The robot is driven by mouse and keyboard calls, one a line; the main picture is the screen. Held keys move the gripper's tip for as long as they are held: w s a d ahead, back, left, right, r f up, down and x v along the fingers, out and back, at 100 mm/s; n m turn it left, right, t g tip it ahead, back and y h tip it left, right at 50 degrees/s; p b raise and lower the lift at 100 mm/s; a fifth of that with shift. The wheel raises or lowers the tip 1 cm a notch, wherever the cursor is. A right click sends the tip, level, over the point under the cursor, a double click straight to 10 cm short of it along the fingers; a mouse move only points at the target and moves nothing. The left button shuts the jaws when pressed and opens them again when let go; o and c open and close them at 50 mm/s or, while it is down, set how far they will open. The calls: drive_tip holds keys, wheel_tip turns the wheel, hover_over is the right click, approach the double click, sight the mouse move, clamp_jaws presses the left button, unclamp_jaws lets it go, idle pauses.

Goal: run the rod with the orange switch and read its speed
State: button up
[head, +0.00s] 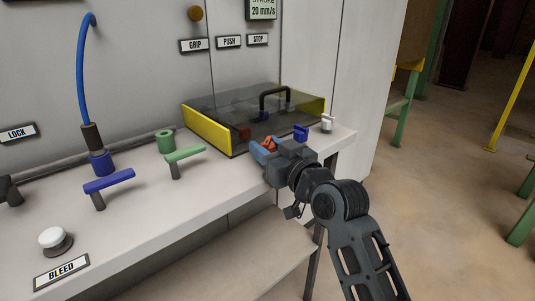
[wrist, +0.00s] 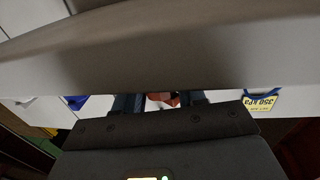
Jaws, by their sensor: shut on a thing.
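My gripper (head: 266,147) is at the right part of the bench, in front of the clear-lidded box. Its fingers are shut on the orange switch (head: 269,143), and only a small part of the switch shows between them. In the wrist view, a bit of the orange switch (wrist: 163,98) shows between the two dark blue fingers. A display (head: 263,9) at the top of the head view reads "20 mm/s", with a word like "STROKE" above it, partly cut off. The rod cannot be clearly made out.
The smoky-lidded box (head: 222,108) with yellow sides and a black handle stands behind my gripper. A blue switch (head: 300,132) and a white knob (head: 327,123) are at right. Green (head: 184,154) and blue (head: 108,181) levers stand at left. A yellow "350 kPa" tag (wrist: 260,103) shows upside down.

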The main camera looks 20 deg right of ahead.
drive_tip(key=n+g+y+b, duration=0.1)
drive_tip(key=y+b, duration=0.1)
drive_tip(key=b, duration=0.1)
drive_tip(key=n+g+y+b, duration=0.1)
drive_tip(key=n+y+b, duration=0.1)
drive_tip(key=b, duration=0.1)
drive_tip(key=n+y+b, duration=0.2)
drive_tip(key=y+b, duration=0.1)
drive_tip(key=shift+d+f+g, duration=0.1)
drive_tip(key=shift+f+g, duration=0.3)
drive_tip(key=n+g+y+b, duration=0.2)
drive_tip(key=y+b, duration=0.1)
drive_tip(key=shift+r+n+g+b, duration=0.15)
drive_tip(key=shift+n+g+b, duration=0.15)
drive_tip(key=shift+n+g, duration=0.1)
drive_tip(key=shift+r+n+g+y+b, duration=0.15)
drive_tip(key=shift+n+g+y+b, duration=1.2)
drive_tip(key=shift+g, duration=0.55)
drive_tip(key=shift+n+g+y, duration=0.25)
drive_tip(key=shift+g+y, duration=0.05)
drive_tip(key=shift+y, duration=0.05)
drive_tip(key=o, duration=0.9)
drive_tip(key=shift+r, duration=0.1)
drive_tip(key=shift+o, duration=0.2)
drive_tip(key=p+v, duration=0.1)
drive_tip(key=v, duration=0.6)
drive_tip(key=shift+s+d, duration=0.25)
